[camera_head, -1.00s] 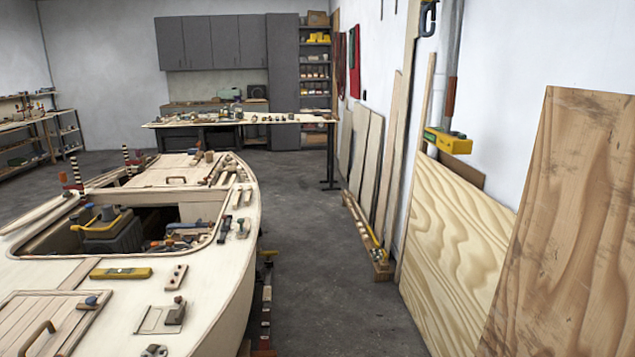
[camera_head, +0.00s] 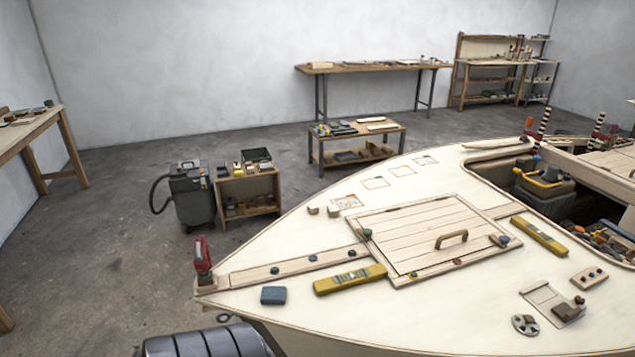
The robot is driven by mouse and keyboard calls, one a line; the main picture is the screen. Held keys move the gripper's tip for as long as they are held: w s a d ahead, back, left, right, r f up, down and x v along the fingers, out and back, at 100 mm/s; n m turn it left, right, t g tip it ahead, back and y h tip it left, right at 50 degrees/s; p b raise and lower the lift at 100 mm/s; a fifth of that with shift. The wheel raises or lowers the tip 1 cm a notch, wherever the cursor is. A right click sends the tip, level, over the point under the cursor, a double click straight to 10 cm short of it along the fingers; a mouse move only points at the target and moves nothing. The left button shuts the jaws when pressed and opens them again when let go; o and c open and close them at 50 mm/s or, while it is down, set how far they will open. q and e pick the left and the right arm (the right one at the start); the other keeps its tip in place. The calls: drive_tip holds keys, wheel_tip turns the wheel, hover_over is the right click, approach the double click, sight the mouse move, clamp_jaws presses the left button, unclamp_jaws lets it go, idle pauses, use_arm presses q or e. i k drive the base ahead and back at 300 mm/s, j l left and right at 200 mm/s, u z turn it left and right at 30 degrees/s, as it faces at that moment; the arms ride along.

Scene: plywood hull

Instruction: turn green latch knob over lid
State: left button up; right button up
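The hatch lid (camera_head: 425,240) is a planked wooden panel with a wooden handle (camera_head: 451,238), lying on the boat's pale foredeck. A small dark green knob (camera_head: 367,234) sits at the lid's left edge, near its far left corner. I cannot tell whether its latch lies over the lid or beside it. A blue knob (camera_head: 502,240) is at the lid's right edge. A small reddish knob (camera_head: 457,261) is at its near edge. Neither of my grippers is in view.
Yellow levels (camera_head: 350,279) and (camera_head: 540,235) lie left and right of the lid. A blue block (camera_head: 273,295) and a red clamp (camera_head: 203,258) are near the bow. The open cockpit (camera_head: 490,171) is at right. Floor (camera_head: 110,230) left of the bow is clear.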

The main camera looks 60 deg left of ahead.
sight(366, 233)
drive_tip(key=u, duration=1.65)
drive_tip(key=j+z, duration=0.2)
drive_tip(key=j, duration=0.1)
